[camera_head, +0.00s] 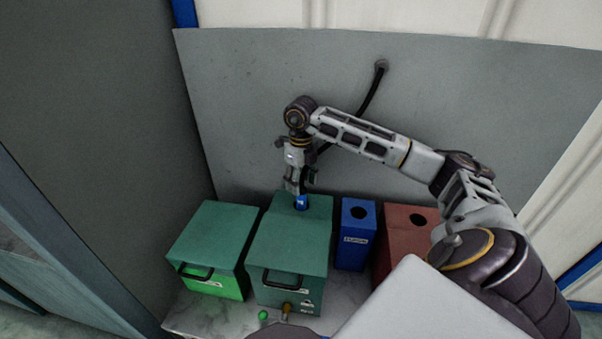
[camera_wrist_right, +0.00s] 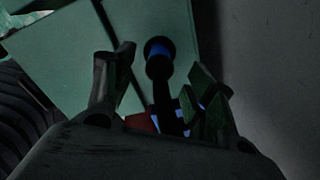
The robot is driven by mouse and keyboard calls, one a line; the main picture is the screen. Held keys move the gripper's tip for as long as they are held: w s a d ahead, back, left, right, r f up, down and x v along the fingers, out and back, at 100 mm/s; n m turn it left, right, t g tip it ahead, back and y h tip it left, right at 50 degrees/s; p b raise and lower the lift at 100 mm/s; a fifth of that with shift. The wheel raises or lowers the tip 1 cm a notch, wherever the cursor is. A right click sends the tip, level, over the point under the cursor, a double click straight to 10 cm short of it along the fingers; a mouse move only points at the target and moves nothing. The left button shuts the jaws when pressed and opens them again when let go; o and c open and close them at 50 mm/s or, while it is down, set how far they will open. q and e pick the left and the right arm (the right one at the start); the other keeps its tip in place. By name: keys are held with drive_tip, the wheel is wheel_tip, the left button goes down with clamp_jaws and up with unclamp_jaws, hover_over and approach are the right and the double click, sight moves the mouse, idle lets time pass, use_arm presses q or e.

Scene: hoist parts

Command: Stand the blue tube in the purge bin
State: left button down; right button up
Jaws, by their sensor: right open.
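The blue tube (camera_head: 301,203) is at the back of the middle green box's top, right under my right gripper (camera_head: 299,186). In the right wrist view the tube (camera_wrist_right: 159,53) shows a dark round end and a blue body; its lower part is hard to make out. My right gripper (camera_wrist_right: 165,85) is open, pointing down, with its fingers on either side of the tube. I cannot tell whether they touch it. A blue bin (camera_head: 355,245) with a round hole in its top and a small label stands right of the green box; it appears to be the purge bin. My left gripper is not in view.
The middle green box (camera_head: 288,245) has a black handle and stands beside another green box (camera_head: 213,238). A dark red bin (camera_head: 398,240) with a hole is right of the blue bin, partly behind my arm. A grey panel (camera_head: 250,110) rises behind.

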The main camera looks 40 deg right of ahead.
sight(301, 194)
wheel_tip(301, 194, down, 4)
drive_tip(key=shift+f, duration=0.75)
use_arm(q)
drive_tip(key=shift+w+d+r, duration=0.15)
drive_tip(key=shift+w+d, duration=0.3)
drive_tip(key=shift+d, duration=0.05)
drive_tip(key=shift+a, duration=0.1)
